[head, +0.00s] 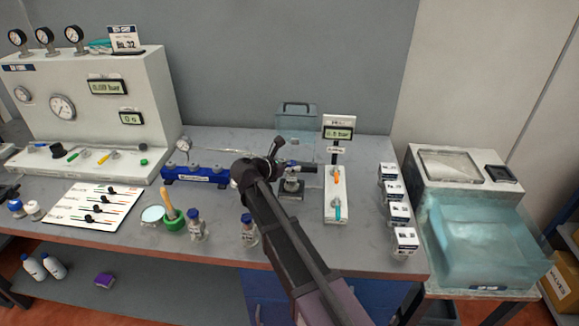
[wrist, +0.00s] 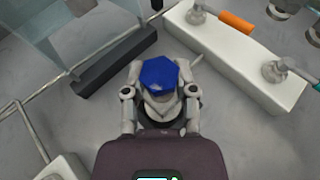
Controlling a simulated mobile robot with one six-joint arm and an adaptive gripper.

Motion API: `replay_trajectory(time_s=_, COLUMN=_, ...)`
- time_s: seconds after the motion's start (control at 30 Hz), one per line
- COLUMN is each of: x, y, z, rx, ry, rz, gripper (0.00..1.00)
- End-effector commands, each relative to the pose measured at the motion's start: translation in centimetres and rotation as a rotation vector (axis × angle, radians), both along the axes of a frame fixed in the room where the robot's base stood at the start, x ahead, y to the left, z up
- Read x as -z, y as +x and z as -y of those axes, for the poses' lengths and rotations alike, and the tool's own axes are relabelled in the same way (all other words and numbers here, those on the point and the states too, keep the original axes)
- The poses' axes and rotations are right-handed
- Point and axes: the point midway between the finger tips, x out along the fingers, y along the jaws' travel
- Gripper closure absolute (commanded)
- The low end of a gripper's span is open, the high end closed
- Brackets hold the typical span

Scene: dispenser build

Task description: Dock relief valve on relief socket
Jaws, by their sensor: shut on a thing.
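My gripper (wrist: 160,92) is shut on a part with a blue hexagonal top (wrist: 159,72), which I take to be the relief valve. Its lower part is hidden by the fingers. In the head view my gripper (head: 284,165) is over the back middle of the bench, left of a white block (head: 337,207) with an orange and a teal handle. That white block (wrist: 235,62) also shows in the wrist view, to the right and apart from the held part, with metal fittings on top. I cannot tell which fitting is the relief socket.
A blue manifold (head: 195,177) lies to the left. A clear box (head: 296,117) stands behind. A small dark stand (head: 292,195) is below the gripper.

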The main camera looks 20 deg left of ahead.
Motion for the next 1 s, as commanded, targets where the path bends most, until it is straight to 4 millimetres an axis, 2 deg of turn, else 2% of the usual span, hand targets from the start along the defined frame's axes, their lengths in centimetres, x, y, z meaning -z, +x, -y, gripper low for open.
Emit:
replay_trajectory(time_s=0.63, x=0.97, y=0.01, z=0.01, rx=0.0, ry=0.0, rz=0.001, gripper=1.0)
replay_trajectory(time_s=0.67, x=0.88, y=0.0, z=0.0, rx=0.0, ry=0.0, rz=0.001, gripper=0.55)
replay_trajectory(time_s=0.7, x=0.87, y=0.01, z=0.0, rx=0.0, ry=0.0, rz=0.001, gripper=0.49)
replay_trajectory(time_s=1.0, x=0.9, y=-0.01, z=-0.01, rx=0.0, ry=0.0, rz=-0.001, gripper=0.49)
